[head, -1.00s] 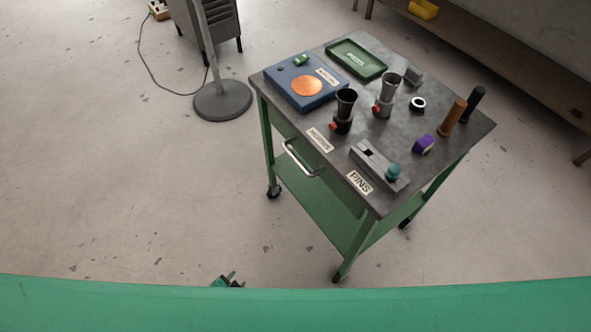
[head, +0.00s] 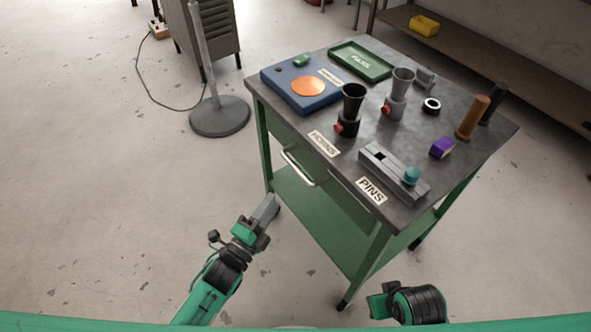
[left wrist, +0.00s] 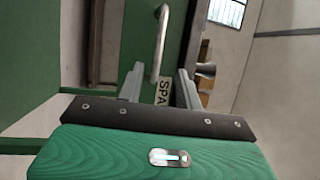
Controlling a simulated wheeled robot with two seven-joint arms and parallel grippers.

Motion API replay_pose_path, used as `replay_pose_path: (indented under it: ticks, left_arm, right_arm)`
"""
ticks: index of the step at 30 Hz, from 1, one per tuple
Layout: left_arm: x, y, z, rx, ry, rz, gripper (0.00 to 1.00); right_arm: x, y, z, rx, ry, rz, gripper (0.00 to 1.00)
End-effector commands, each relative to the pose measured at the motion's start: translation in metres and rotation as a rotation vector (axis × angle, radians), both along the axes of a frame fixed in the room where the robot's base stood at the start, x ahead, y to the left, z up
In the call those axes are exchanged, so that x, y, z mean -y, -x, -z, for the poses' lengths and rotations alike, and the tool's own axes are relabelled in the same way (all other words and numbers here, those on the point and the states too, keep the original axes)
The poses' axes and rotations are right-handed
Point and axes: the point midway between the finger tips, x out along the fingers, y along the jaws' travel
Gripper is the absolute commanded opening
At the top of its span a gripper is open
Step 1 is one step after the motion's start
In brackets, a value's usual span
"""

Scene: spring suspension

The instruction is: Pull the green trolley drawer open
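The green trolley (head: 360,241) stands right of centre in the head view. Its drawer front (head: 332,187) lies under the tabletop edge and looks closed. A silver bar handle (head: 299,170) is on it. My left gripper (head: 270,208) is below and left of the handle, apart from it. In the left wrist view my left gripper (left wrist: 160,88) has its two fingers spread and empty. The handle (left wrist: 160,45) shows beyond the gap between them. My right arm shows at the lower right of the head view; its fingers cannot be made out.
The trolley's grey top (head: 330,130) carries a blue box (head: 287,84), a green tray (head: 362,60), a black cup (head: 352,101) and a grey slotted block (head: 392,168). A round stand base (head: 220,117) is on the floor at left.

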Motion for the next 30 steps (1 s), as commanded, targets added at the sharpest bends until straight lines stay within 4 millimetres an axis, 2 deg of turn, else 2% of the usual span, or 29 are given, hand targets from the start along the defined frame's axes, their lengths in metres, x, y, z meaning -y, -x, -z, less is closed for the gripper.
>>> replay_pose_path:
  ticks: [18, 24, 30]
  left_arm:
    - [0.055, -0.091, -0.018, -0.003, 0.002, 0.0, 0.36]
    - [0.064, -0.106, -0.021, -0.003, 0.002, 0.0, 0.36]
    - [0.066, -0.109, -0.021, -0.004, 0.001, 0.0, 0.36]
  right_arm:
    - [0.0, 0.001, -0.003, 0.003, -0.001, 0.0, 0.36]
    - [0.0, 0.001, -0.004, 0.003, 0.001, -0.001, 0.36]
    - [0.0, 0.001, -0.007, 0.01, 0.0, -0.001, 0.36]
